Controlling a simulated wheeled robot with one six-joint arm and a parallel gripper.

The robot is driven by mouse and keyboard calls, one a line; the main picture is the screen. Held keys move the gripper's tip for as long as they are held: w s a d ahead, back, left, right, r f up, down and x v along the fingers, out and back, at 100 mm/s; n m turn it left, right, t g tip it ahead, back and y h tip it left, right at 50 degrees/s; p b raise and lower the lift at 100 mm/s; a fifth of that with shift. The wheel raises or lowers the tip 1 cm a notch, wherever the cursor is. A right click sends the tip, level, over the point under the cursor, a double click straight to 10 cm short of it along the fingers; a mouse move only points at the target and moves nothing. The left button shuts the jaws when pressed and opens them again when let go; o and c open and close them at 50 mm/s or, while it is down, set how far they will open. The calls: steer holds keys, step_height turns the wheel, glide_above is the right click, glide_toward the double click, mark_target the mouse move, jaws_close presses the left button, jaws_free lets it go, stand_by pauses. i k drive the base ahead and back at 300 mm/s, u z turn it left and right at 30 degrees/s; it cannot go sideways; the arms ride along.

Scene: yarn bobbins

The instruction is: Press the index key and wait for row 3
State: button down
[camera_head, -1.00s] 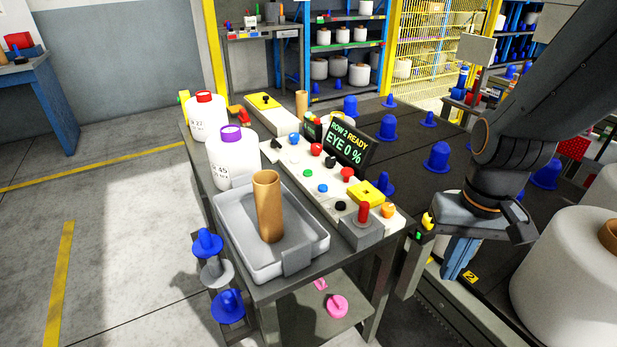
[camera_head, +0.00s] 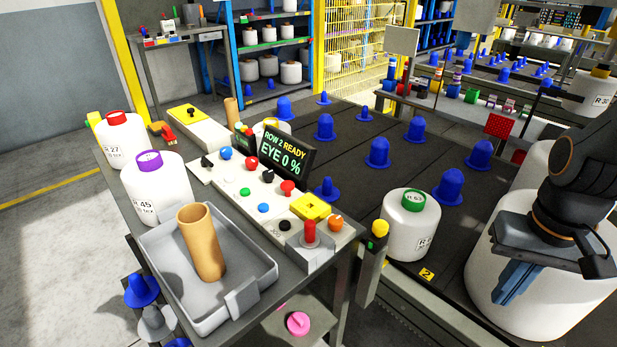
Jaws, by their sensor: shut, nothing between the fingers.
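The control panel (camera_head: 232,193) lies along the table edge with coloured buttons and knobs. On it are a green button (camera_head: 245,191), a blue button (camera_head: 264,208), a red button (camera_head: 288,187), a yellow block (camera_head: 310,207), a red lever (camera_head: 309,232) and an orange knob (camera_head: 336,222). I cannot read which is the index key. The display (camera_head: 284,155) reads "ROW 2 READY" and "EYE 0 %". My gripper (camera_head: 510,290) is shut and empty at the right, in front of a large white bobbin (camera_head: 565,295), well away from the panel.
A grey tray (camera_head: 160,262) with a brown tube (camera_head: 201,243) stands left of the panel, beside white bobbins (camera_head: 155,192). A green-topped bobbin (camera_head: 408,230) stands between panel and gripper, near a yellow "2" plate (camera_head: 427,274). Blue pegs (camera_head: 378,153) stand on the dark deck.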

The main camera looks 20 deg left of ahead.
mark_target(245, 192)
steer(key=z, duration=1.9)
steer(key=k, duration=1.9)
steer(key=u, duration=2.1)
steer(key=i, duration=0.5)
steer(key=u, duration=0.1)
